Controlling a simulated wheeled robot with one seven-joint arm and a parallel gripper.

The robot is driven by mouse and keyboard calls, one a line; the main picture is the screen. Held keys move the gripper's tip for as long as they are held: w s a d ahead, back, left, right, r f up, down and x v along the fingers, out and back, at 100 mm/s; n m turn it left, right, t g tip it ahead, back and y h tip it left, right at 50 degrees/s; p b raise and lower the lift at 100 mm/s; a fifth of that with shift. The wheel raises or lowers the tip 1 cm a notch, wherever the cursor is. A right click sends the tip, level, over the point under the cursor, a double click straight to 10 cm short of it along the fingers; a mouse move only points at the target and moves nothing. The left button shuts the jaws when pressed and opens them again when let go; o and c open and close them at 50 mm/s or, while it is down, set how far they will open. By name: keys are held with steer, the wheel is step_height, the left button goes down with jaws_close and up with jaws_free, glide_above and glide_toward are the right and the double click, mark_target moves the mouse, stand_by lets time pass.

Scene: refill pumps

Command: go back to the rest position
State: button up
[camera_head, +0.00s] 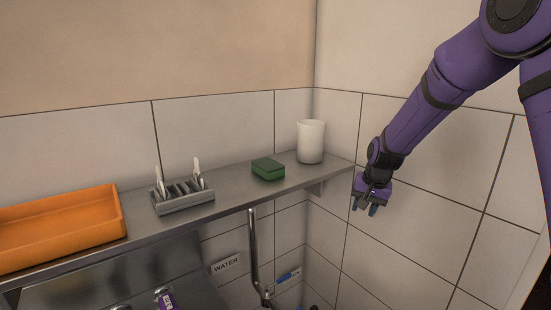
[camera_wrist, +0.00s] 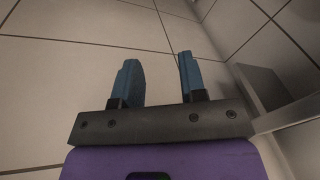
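My purple arm reaches in from the upper right in the head view, and my gripper (camera_head: 365,208) hangs pointing down, just right of the shelf's right end and in front of the tiled wall. In the wrist view my gripper (camera_wrist: 160,80) shows two blue fingers standing apart with only tiled wall between them. It is open and empty, and touches nothing that I can see.
A metal shelf (camera_head: 235,202) holds an orange tray (camera_head: 62,238), a grey rack (camera_head: 183,203) with pale upright items, a green sponge-like block (camera_head: 268,169) and a white cup (camera_head: 311,142). Below are a pipe (camera_head: 253,245) and a "WATER" label (camera_head: 226,264). The right wall is bare.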

steer(key=s+d+r+n+t, duration=0.1)
steer(key=s+d+r+n, duration=0.15)
steer(key=s+r, duration=1.45)
steer(key=s+d+r+n, duration=0.1)
steer(key=s, duration=0.9)
steer(key=s+d+r+n+t+h, duration=0.1)
steer(key=s+r, duration=0.1)
steer(key=s, duration=0.8)
steer(key=shift+s+d+t, duration=0.2)
steer(key=shift+d+t, duration=0.1)
steer(key=shift+d, duration=0.1)
